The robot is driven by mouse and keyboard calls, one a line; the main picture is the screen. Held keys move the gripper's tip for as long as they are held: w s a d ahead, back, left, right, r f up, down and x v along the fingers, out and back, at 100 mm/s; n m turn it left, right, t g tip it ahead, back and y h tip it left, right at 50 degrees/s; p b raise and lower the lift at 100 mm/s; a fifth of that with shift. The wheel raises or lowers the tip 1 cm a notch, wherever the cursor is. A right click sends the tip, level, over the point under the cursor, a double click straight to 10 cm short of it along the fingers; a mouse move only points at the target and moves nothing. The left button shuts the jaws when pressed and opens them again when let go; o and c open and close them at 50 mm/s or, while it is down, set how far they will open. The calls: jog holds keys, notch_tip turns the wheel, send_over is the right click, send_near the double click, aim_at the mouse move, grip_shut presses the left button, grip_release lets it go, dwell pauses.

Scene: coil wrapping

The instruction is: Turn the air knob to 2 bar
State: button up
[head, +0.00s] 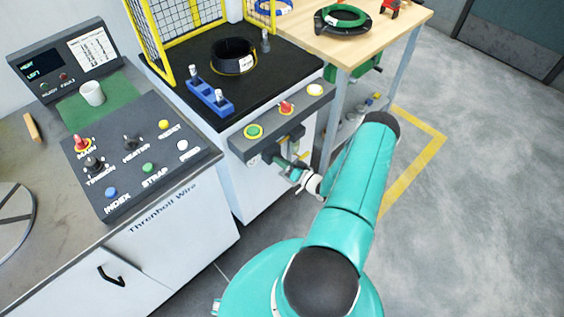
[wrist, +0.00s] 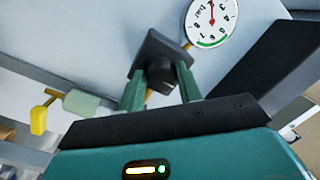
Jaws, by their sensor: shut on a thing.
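The air knob (wrist: 160,72) is a dark round knob in front of a dark square plate in the wrist view. My gripper (wrist: 158,84) is shut on it, with one green finger on each side. The pressure gauge (wrist: 212,20) is a white round dial with a red needle and a green arc, just above and right of the knob. Its needle points towards the top of the picture; I cannot tell the exact reading.
A yellow-handled valve (wrist: 40,118) sits left of the knob in the wrist view. The machine's ledge (head: 270,128) with yellow and red buttons overhangs my gripper. A control console (head: 140,155) stands to the left, a wooden table (head: 385,32) behind. The floor at right is clear.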

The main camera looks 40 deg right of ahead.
jog(key=shift+w+r, duration=0.1)
dwell(0.4)
jog(key=o, duration=0.9)
jog(key=s, duration=0.4)
jog(key=s+d, duration=0.1)
jog(key=s, duration=0.4)
jog(key=s+d, duration=0.1)
jog(key=s, duration=0.3)
jog(key=shift+s, duration=0.4)
